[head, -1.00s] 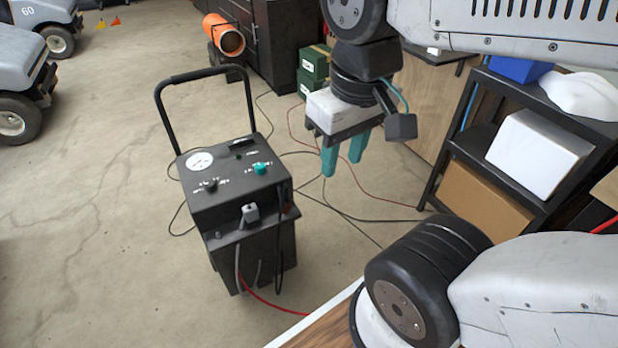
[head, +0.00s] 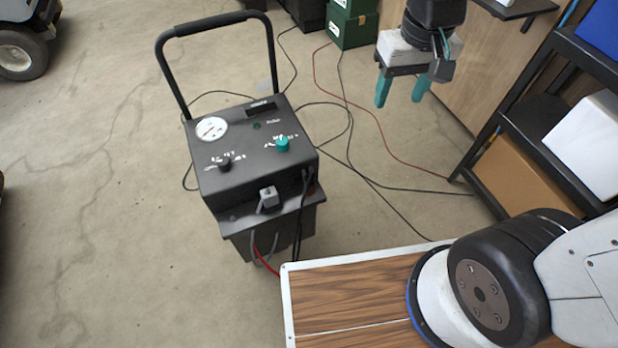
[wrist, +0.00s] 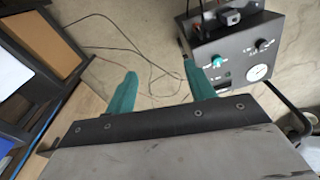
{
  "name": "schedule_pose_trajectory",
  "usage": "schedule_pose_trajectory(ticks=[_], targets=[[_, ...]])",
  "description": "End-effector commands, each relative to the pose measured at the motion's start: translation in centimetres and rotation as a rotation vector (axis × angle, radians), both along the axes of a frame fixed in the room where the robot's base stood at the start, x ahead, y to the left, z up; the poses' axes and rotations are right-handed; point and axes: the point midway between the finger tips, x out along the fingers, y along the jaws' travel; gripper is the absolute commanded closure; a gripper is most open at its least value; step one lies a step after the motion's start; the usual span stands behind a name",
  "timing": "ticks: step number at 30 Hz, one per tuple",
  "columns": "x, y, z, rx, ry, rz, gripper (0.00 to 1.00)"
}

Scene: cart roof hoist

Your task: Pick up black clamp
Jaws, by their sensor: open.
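My gripper (head: 400,94) is open and empty, with teal fingers pointing down. It is in the air to the right of a dark charger cart (head: 240,175). In the wrist view, the gripper (wrist: 160,75) has clear space between its fingers, and the cart (wrist: 232,52) is at the upper right. A small black piece with a dark cable, perhaps the black clamp (head: 308,181), hangs at the cart's right front corner. A grey clamp-like piece (head: 268,199) sits on the cart's front ledge. Which piece is the black clamp is hard to tell at this size.
The cart has a tall black handle (head: 215,25), a gauge and two knobs. Cables (head: 375,140) lie on the floor to its right. A wood-topped surface (head: 350,290) is in front. A black shelf (head: 530,130) with boxes stands at the right. Floor left of the cart is clear.

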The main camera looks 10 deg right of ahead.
Motion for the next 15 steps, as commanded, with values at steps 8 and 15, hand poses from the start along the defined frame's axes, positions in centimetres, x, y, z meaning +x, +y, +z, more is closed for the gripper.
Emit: schedule_pose_trajectory(ticks=[8,15], targets=[[5.9,7.0,-10.6,-0.006,0.043,0.085,0.46],[7.2,12.5,-21.0,-0.014,0.065,0.147,0.46]])
